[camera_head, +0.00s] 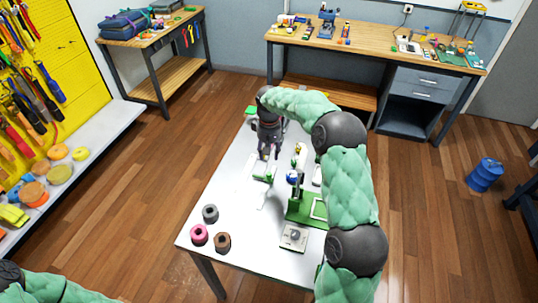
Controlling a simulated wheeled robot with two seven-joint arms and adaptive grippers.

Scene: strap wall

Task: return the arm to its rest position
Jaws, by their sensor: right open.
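My right arm, in a green padded sleeve with dark joints, comes in from the lower right of the head view and arches over the white table (222,240). Its gripper (266,158) points down over the table's far left part, with its fingers apart. A small pale tray-like item (262,170) lies just under the fingertips; I cannot tell whether they touch it. I see nothing held between the fingers. Part of my left arm shows at the bottom left corner, and its gripper is outside the picture.
Grey (210,213), pink (199,234) and brown (222,242) rolls stand at the table's near left. A green press-like fixture (300,207) and a small grey device (293,237) stand close to my right arm. The tabletop between the rolls and gripper is mostly clear.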

